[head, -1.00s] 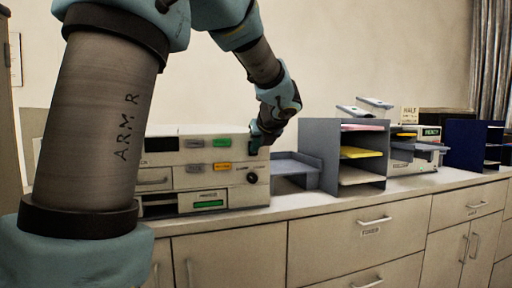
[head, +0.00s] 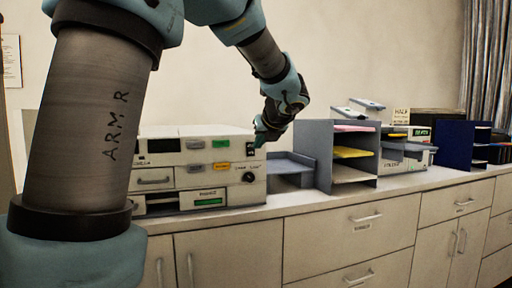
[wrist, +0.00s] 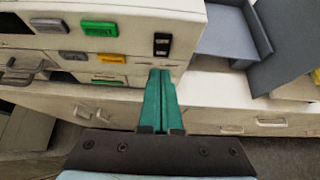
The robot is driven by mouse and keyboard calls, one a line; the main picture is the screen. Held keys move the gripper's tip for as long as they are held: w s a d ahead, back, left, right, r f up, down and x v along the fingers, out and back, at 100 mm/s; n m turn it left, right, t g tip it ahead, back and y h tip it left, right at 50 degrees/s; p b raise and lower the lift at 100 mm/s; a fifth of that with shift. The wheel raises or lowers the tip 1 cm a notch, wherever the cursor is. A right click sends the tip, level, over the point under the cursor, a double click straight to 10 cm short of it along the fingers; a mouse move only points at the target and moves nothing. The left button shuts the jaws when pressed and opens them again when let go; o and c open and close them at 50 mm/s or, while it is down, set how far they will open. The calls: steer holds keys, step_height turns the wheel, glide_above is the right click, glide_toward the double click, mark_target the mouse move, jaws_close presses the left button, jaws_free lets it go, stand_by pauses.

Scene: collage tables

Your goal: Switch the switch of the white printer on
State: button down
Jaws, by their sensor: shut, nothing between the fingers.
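The white printer (head: 225,172) is a boxy machine on the counter at left in the head view, with green and orange labels, drawers and a round black knob (head: 249,178). Its black switch (head: 251,149) is at the upper right of its front. The switch also shows in the wrist view (wrist: 162,44), as a dark upright plate with two light marks; its position cannot be told. My gripper (head: 261,137) is by the printer's upper right corner. In the wrist view, its green fingers (wrist: 160,73) are shut and empty, with tips just below the switch; contact cannot be told.
A grey tray (head: 290,165) and a grey paper organizer (head: 325,160) stand right of the printer. Further right are another pale machine (head: 418,158) and a blue organizer (head: 455,145). Cabinets (head: 228,255) run below the counter.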

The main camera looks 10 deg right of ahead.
steer(key=a+b+v, duration=0.1)
steer(key=v, duration=0.7)
steer(key=shift+d, duration=0.45)
steer(key=shift+d+r, duration=0.15)
